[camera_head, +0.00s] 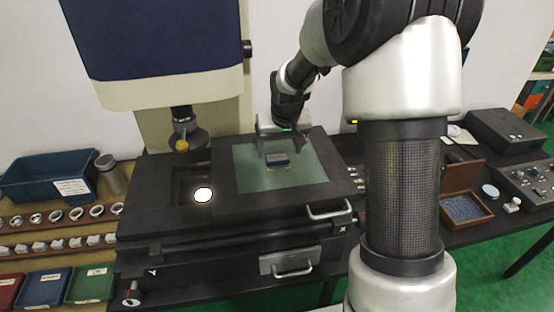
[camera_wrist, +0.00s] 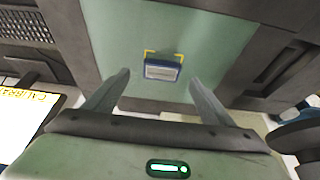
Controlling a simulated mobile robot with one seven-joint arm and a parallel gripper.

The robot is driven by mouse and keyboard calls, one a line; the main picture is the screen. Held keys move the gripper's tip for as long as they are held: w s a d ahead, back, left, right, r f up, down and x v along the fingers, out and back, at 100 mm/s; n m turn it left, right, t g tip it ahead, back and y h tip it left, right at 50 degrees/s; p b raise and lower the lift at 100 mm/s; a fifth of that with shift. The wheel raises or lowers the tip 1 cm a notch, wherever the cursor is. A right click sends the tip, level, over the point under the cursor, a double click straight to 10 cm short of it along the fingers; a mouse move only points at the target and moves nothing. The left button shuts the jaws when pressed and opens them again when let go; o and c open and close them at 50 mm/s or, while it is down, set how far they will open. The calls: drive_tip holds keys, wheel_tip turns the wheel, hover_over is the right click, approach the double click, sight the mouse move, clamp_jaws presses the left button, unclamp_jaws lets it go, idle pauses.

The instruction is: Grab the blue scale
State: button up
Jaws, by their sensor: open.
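The blue scale (camera_head: 276,160) is a small blue block with a pale grey face, lying on the green glass plate of the black machine stage. In the wrist view the blue scale (camera_wrist: 162,69) sits near the top middle, beyond the fingertips and between their lines, with yellow corner marks beside it. My gripper (camera_head: 276,150) is over the plate at the scale in the head view. In the wrist view my gripper (camera_wrist: 158,75) has its two fingers wide apart with nothing between them. I cannot tell the exact height of the fingers above the scale.
The green plate (camera_head: 250,180) is otherwise clear. A measuring head (camera_head: 183,130) hangs to the left over the stage. A blue bin (camera_head: 45,178) and racks of rings (camera_head: 76,213) stand at left. A wooden box (camera_head: 466,193) and control panel (camera_head: 525,180) stand at right.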

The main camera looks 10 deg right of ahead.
sight(277, 158)
drive_tip(key=x, duration=0.4)
drive_tip(key=shift+s+a, duration=0.1)
drive_tip(key=shift+a, duration=0.05)
drive_tip(key=shift+r, duration=0.1)
drive_tip(key=c, duration=1.3)
